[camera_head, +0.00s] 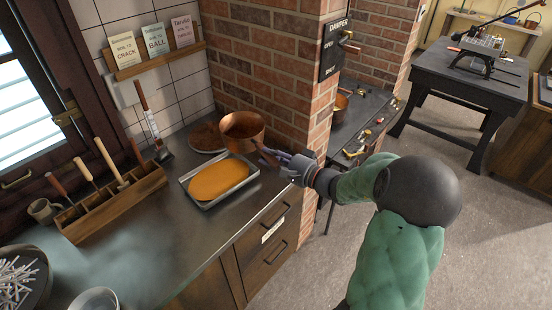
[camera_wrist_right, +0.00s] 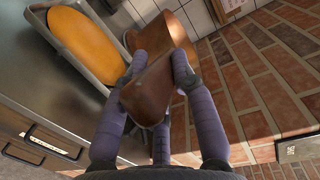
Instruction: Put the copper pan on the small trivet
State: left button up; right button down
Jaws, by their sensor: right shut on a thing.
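The copper pan (camera_head: 242,130) is upright near the brick corner, at the back right of the counter; whether its base touches anything is unclear. My right gripper (camera_head: 272,158) is shut on its handle, which points toward me. In the right wrist view, the fingers (camera_wrist_right: 163,80) close around the brown handle (camera_wrist_right: 148,97), with the pan's body beyond. A round brown disc (camera_head: 205,138), perhaps a trivet, lies on the counter just left of the pan, against the tiled wall. I cannot tell whether it is the small trivet. My left gripper is not in view.
A metal tray (camera_head: 206,207) with an orange slab sits directly in front of the pan. The brick wall (camera_head: 268,70) rises close behind the pan. The counter's front middle is clear.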

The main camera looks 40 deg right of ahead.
jog(key=s+a+m+h+b, duration=0.1)
jog(key=s+a+m+h, duration=0.25)
jog(key=s+h, duration=0.4)
jog(key=w+d+f+m+b, duration=0.1)
jog(key=w+d+f+b, duration=0.5)
jog(key=f, duration=0.8)
jog(key=shift+w+d+g, duration=0.3)
jog(key=shift+w+d, duration=0.65)
jog(key=shift+d, duration=1.45)
jog(key=shift+f+b, duration=0.1)
jog(key=shift+b, duration=0.2)
jog(key=c, duration=1)
grip_release()
jog(key=shift+a, duration=0.1)
